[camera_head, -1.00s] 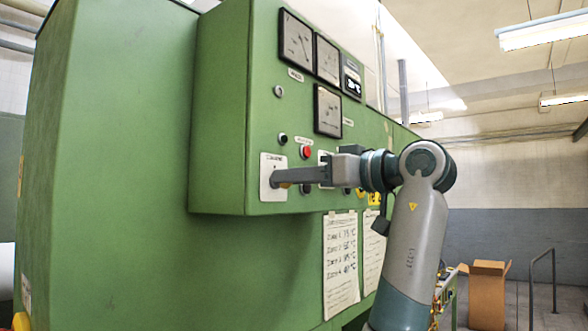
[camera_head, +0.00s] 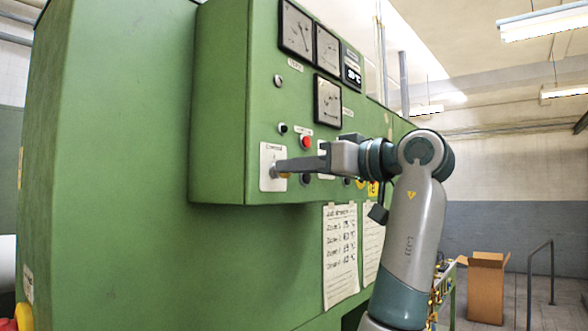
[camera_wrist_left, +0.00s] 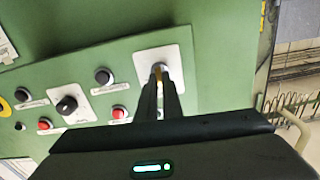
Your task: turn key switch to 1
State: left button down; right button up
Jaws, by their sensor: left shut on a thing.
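The key switch plate (camera_head: 266,182) is a pale square with printed text, low on the left part of the green control panel's face. My left gripper (camera_head: 275,169) reaches it from the right, its fingers close together at the plate. In the left wrist view the two dark fingertips (camera_wrist_left: 160,74) are shut on a small brassy key switch (camera_wrist_left: 158,67) at the middle of the white plate (camera_wrist_left: 180,57). The fingers cover most of the key, so I cannot read its setting. My right gripper is in neither view.
Beside the plate are a red button (camera_head: 306,143), a black button (camera_head: 283,128) and a black rotary knob (camera_wrist_left: 67,105). Gauges (camera_head: 327,104) sit above. Paper sheets (camera_head: 340,255) hang below. A cardboard box (camera_head: 486,288) stands on the floor at right.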

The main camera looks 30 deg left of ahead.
pick_arm(q)
jog(key=shift+w+f+m+b, duration=0.15)
jog(key=shift+m+b, duration=1.4)
jog(key=shift+m, duration=1.3)
jog(key=shift+w+r+m+b, duration=0.15)
jog(key=shift+m+b, duration=1.4)
jog(key=shift+m, duration=1.3)
jog(key=shift+f, duration=0.1)
jog(key=c, duration=1.9)
grip_release()
jog(key=shift+d+f, duration=0.1)
jog(key=shift+d, duration=0.05)
